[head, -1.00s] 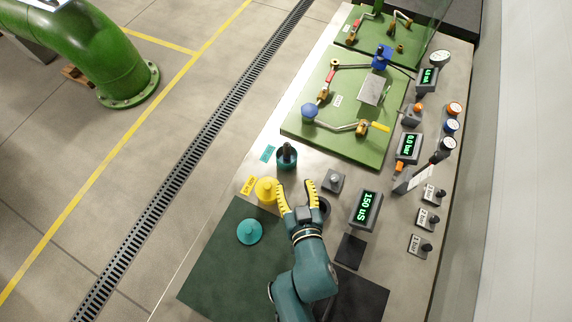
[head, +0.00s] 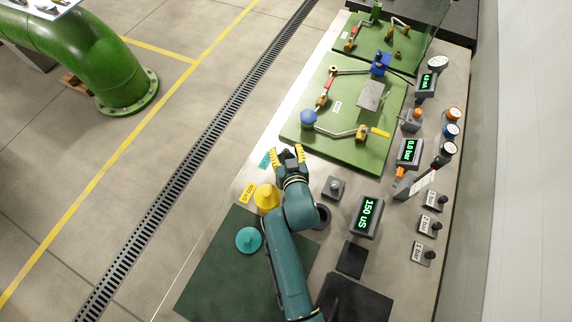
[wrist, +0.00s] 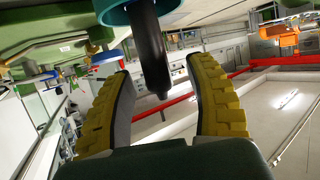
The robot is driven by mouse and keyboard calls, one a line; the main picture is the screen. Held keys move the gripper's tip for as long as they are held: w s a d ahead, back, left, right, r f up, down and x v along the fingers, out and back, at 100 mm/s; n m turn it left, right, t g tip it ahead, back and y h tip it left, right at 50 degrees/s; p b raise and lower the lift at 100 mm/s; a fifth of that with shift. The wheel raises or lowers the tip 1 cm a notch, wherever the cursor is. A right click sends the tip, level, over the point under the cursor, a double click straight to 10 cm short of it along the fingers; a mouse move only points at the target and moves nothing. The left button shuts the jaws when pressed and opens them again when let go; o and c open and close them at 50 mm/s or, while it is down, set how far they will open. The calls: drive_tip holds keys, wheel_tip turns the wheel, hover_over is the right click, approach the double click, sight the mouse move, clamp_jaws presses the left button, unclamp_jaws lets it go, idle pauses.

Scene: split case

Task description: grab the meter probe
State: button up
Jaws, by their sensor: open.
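The meter probe, a black handle (wrist: 151,50), stands out of a teal holder (wrist: 125,12) in the wrist view. My gripper (head: 287,153) is open, with its yellow fingers reaching over the holder's place at the front of the green panel. In the wrist view my gripper (wrist: 165,85) has one finger on each side of the handle. Gaps show between the handle and both fingers. In the head view my gripper hides most of the holder and probe.
A yellow holder (head: 266,197) and a teal cone-shaped piece (head: 248,239) are close left of my arm. A grey block with a knob (head: 333,188) and the 150 uS display (head: 368,216) are on the right. The green panel (head: 340,158) with pipes is just beyond.

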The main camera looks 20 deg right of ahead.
clamp_jaws()
idle(0.3)
